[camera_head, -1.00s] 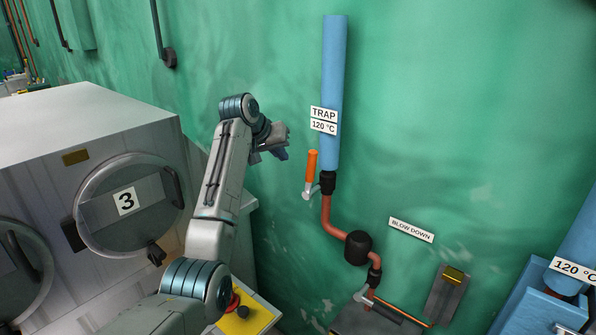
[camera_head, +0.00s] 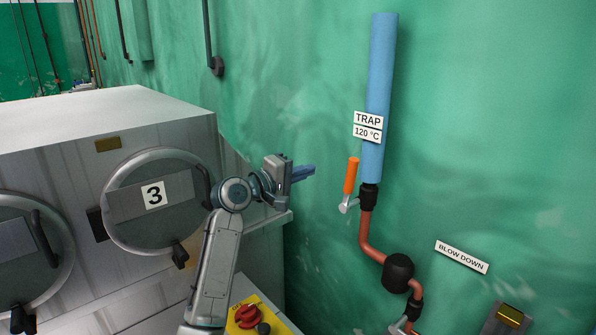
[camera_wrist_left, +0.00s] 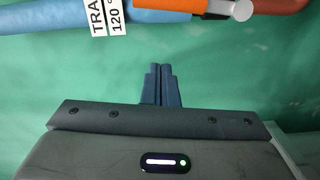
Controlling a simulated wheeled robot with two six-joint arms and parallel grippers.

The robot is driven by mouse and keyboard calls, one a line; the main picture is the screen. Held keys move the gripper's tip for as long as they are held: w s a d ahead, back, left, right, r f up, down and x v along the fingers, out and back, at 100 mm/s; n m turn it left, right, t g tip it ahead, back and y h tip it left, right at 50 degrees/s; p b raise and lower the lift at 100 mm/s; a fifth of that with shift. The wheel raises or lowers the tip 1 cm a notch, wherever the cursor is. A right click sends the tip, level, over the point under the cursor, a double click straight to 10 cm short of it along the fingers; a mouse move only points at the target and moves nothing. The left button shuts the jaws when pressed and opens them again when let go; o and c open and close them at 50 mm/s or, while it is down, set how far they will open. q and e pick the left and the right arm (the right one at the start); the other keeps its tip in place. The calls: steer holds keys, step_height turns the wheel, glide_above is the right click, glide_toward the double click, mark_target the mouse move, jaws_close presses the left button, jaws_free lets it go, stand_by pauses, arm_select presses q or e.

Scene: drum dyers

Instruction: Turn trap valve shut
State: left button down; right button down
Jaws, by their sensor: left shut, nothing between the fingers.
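The trap valve has an orange lever (camera_head: 351,176) that stands nearly upright beside the pipe, on a silver stem (camera_head: 349,204) at a black fitting (camera_head: 369,196). Above it runs a blue pipe (camera_head: 380,90) with a TRAP 120 °C label (camera_head: 368,126). My left gripper (camera_head: 304,172) is shut and empty, its blue fingers pointing right toward the lever with a gap between. In the left wrist view the shut fingertips (camera_wrist_left: 161,72) lie below the orange lever (camera_wrist_left: 195,18), apart from it. My right gripper is not in view.
A grey machine with a round door marked 3 (camera_head: 154,195) stands at left. A yellow panel with a red knob (camera_head: 247,315) is below my left arm. A copper pipe (camera_head: 366,235) and a black bulb (camera_head: 397,273) lie under the valve. The green wall is close behind.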

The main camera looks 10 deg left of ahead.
mark_target(350, 183)
arm_select(q)
steer(key=w+d+p, duration=0.2)
steer(key=d+p, duration=0.1)
steer(key=d, duration=0.4)
steer(key=shift+f+p, duration=0.25)
steer(key=shift+p, duration=0.15)
steer(key=shift+w+a, duration=0.1)
